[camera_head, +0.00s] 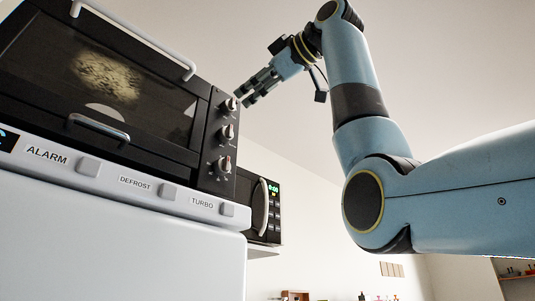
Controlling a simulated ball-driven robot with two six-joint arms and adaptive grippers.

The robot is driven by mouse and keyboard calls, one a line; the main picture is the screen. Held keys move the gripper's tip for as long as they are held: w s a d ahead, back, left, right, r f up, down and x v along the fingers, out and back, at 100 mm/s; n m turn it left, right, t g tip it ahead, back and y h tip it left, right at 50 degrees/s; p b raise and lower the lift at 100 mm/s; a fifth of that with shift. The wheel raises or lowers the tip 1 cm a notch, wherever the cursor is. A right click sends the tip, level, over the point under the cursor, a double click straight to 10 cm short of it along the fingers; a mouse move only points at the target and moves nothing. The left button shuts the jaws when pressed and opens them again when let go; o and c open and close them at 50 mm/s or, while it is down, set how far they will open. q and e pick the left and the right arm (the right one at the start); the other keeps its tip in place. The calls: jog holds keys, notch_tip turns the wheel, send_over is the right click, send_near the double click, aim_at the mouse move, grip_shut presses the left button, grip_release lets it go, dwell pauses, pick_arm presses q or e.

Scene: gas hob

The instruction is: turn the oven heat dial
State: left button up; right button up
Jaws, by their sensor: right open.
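A black toaster oven (172,140) stands at the upper left, on top of a white appliance. Its control panel on the right side has three round dials in a column: a top dial (230,104), a middle dial (226,132) and a bottom dial (224,164). Their labels are too small to read, so I cannot tell which is the heat dial. My right gripper (246,94) is open beside the top dial, its fingers pointing down and left toward it. I cannot tell whether a finger touches the dial. My left gripper is not in view.
The white appliance (120,235) below has buttons marked ALARM, DEFROST and TURBO. A black microwave (250,205) with a green display stands behind on the right. Small items on shelves show at the bottom right.

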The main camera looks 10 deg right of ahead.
jog(key=v, duration=0.5)
jog(key=shift+s, duration=0.1)
dwell(0.3)
